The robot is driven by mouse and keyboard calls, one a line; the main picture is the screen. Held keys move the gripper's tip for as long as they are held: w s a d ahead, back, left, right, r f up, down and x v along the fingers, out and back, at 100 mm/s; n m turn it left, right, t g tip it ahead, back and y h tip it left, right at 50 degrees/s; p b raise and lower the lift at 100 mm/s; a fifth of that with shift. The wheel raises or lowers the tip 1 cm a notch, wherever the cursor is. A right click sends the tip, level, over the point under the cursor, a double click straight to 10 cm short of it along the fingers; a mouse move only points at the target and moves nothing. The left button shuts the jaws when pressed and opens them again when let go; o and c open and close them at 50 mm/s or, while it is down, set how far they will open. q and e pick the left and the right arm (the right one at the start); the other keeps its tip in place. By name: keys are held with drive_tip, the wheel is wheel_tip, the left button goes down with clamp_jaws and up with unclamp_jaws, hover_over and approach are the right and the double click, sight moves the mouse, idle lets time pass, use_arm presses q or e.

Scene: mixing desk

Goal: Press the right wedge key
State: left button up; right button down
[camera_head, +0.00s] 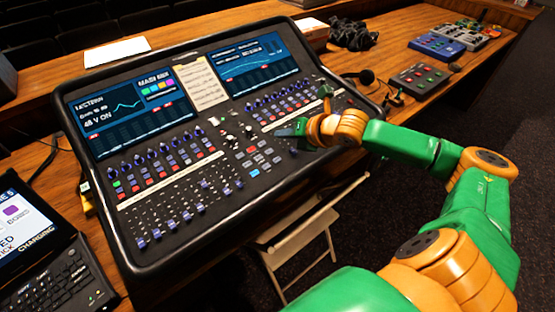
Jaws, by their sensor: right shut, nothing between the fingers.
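The mixing console (120,215) lies tilted across the desk, with two lit screens and rows of knobs, faders and small keys. A group of small keys (254,160), some red, grey and blue, sits right of its middle. Their labels are too small to read, so I cannot tell which is the right wedge key. My right gripper (290,130) is shut and empty, over the right part of the console, just right of these keys. I cannot tell whether it touches the surface; it hides some of the controls under it. My left gripper is out of view.
A paper note (201,84) lies between the screens. A laptop (50,270) stands at the lower left. A small red-and-green button box (419,79), a blue box (436,47) and black cables (353,35) lie at the right. A folding chair (300,240) stands below.

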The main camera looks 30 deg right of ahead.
sight(277, 160)
drive_tip(key=f+b, duration=0.2)
drive_tip(key=w+f+b, duration=0.1)
drive_tip(key=f+b, duration=0.5)
drive_tip(key=shift+w, duration=0.25)
drive_tip(key=shift+w+f, duration=0.15)
drive_tip(key=shift+f, duration=0.3)
drive_tip(key=shift+f, duration=0.1)
idle(1.2)
drive_tip(key=shift+f, duration=0.3)
